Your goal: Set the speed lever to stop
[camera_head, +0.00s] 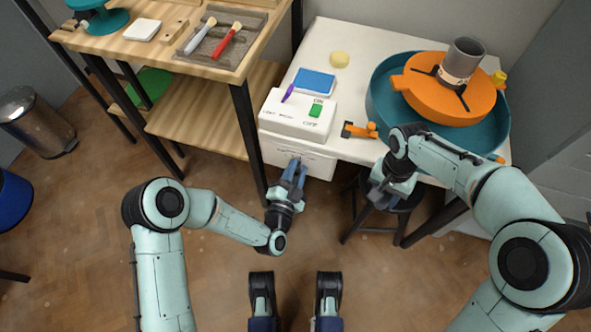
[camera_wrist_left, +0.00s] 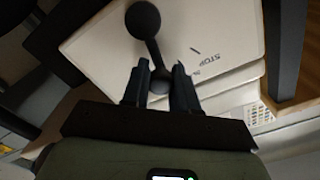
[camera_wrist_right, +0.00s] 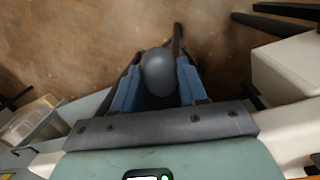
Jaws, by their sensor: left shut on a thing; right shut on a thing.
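The speed lever is a dark rod with a black ball knob (camera_wrist_left: 143,19) in the left wrist view. It rises from a round base on a pale panel (camera_wrist_left: 105,45). A STOP label (camera_wrist_left: 208,57) and a short tick mark lie right of the lever, which leans away from them. My left gripper (camera_wrist_left: 160,78) is shut on the lever's lower end; in the head view this gripper (camera_head: 296,168) is at the front of the white control box (camera_head: 285,110), hiding the lever. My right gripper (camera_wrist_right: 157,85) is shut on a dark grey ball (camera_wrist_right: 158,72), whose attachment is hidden.
The white table (camera_head: 335,60) carries a teal basin (camera_head: 380,105) with an orange wheel head (camera_head: 425,95), a blue sponge-like block (camera_head: 314,82) and an orange tool (camera_head: 358,131). A dark stool (camera_head: 412,197) stands under the right gripper. A wooden shelf (camera_head: 215,115) is at left.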

